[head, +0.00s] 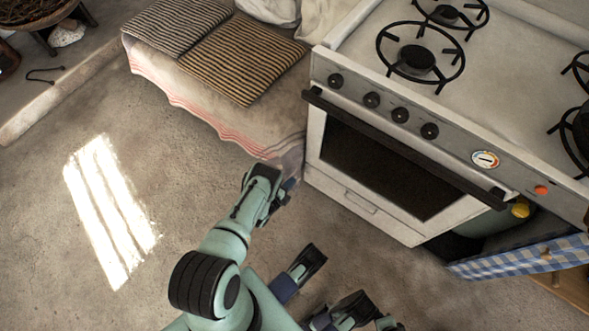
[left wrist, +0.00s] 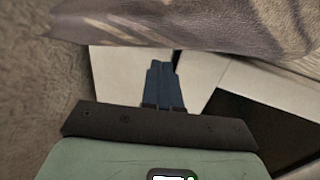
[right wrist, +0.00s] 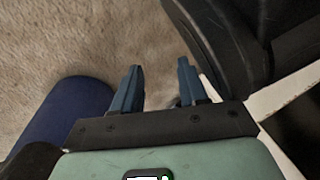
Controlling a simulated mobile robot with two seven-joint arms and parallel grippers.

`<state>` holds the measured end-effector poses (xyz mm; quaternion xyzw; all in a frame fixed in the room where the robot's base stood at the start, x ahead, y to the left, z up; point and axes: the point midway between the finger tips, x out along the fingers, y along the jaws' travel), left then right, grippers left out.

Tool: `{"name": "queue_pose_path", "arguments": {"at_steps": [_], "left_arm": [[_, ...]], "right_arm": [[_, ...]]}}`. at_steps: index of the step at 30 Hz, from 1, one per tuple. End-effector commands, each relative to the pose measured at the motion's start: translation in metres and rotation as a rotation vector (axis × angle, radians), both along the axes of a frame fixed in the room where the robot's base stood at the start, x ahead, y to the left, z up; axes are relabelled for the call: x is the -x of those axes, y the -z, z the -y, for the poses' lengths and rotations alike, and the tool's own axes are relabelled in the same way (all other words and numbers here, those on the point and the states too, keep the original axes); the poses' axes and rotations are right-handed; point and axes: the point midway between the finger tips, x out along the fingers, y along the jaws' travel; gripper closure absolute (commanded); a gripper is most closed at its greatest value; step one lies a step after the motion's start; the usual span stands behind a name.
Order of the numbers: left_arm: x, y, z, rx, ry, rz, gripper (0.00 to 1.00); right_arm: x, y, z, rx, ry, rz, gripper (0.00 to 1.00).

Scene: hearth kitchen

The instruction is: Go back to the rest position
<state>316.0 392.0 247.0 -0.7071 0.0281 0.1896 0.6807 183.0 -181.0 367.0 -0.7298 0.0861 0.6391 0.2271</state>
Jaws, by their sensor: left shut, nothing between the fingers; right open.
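My left gripper (head: 289,186) is out in front of the stove's left corner, near the hanging edge of the cloth-covered bench. In the left wrist view its two blue fingers (left wrist: 163,84) are together with nothing between them. My right gripper (right wrist: 156,88) shows in the right wrist view with its blue fingers apart and empty, above the floor. Parts of my own arms fill the bottom middle of the head view; I cannot clearly pick out the right fingertips there.
The white stove (head: 365,205) with its dark oven handle (head: 400,145) stands close at right. The bench cloth (head: 215,105) carries striped cushions (head: 243,60). A blue checked cloth (head: 520,257) hangs at lower right. The floor (head: 60,240) at left is clear.

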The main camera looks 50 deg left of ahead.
Motion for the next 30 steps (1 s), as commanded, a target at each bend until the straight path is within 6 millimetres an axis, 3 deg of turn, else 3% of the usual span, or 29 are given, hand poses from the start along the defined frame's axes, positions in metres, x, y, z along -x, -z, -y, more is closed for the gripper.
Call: {"name": "queue_pose_path", "arguments": {"at_steps": [3, 9, 21, 26, 30], "left_arm": [[0.023, -0.009, 0.006, 0.002, 0.000, -0.004, 1.00], [0.044, -0.014, 0.011, 0.001, 0.000, -0.003, 1.00], [0.045, -0.015, 0.011, 0.040, -0.024, -0.014, 1.00], [0.032, -0.026, 0.018, 0.345, -0.208, -0.098, 1.00], [0.028, -0.049, 0.058, 0.801, -0.497, -0.214, 1.00]], "right_arm": [[-0.017, -0.019, -0.002, 0.004, -0.003, 0.060, 0.57], [-0.029, -0.032, -0.005, 0.004, -0.007, 0.101, 0.57], [-0.031, -0.033, -0.006, 0.003, -0.007, 0.109, 0.57], [-0.031, -0.033, -0.006, 0.003, -0.007, 0.108, 0.57], [-0.031, -0.033, -0.006, 0.004, -0.007, 0.108, 0.57]]}}
